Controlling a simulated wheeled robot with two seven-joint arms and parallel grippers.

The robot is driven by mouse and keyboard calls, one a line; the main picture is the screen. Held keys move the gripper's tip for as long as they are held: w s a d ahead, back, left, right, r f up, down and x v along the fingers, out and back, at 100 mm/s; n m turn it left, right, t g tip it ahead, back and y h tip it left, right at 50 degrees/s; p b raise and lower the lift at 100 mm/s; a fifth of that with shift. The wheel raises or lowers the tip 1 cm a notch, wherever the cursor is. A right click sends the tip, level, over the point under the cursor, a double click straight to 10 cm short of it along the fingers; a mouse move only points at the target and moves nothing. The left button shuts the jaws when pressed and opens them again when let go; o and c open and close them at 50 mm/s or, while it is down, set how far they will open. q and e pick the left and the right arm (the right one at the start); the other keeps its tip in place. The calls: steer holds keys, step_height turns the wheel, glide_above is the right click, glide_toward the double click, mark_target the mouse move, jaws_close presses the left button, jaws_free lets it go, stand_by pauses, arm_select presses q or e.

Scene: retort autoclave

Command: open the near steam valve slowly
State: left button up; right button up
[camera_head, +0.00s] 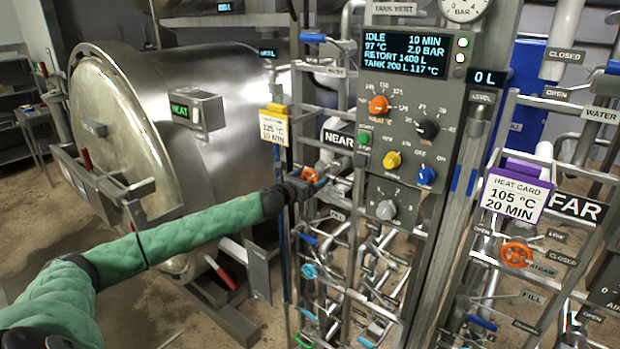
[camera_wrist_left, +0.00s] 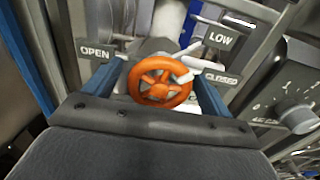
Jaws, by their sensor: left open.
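The near steam valve is an orange spoked handwheel (camera_wrist_left: 160,83), centred in the left wrist view just beyond my gripper. In the head view the orange wheel (camera_head: 310,175) is partly hidden behind my left gripper (camera_head: 302,183). My left gripper is open, with one finger on each side of the wheel in the left wrist view (camera_wrist_left: 160,90). I cannot tell whether the fingers touch the rim. Labels OPEN (camera_wrist_left: 95,52), LOW (camera_wrist_left: 221,41) and CLOSED (camera_wrist_left: 221,79) stand around the wheel. The NEAR sign (camera_head: 339,139) is just above it. My right gripper is not in view.
The control panel (camera_head: 415,150) with knobs stands right of the near pipe rack. A second orange wheel (camera_head: 516,254) is on the rack by the FAR sign (camera_head: 577,207). Pipes and blue handles crowd below. The big steel retort (camera_head: 130,140) stands at left.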

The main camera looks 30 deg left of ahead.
arm_select(q)
steer(key=c, duration=1)
steer(key=shift+o, duration=0.2)
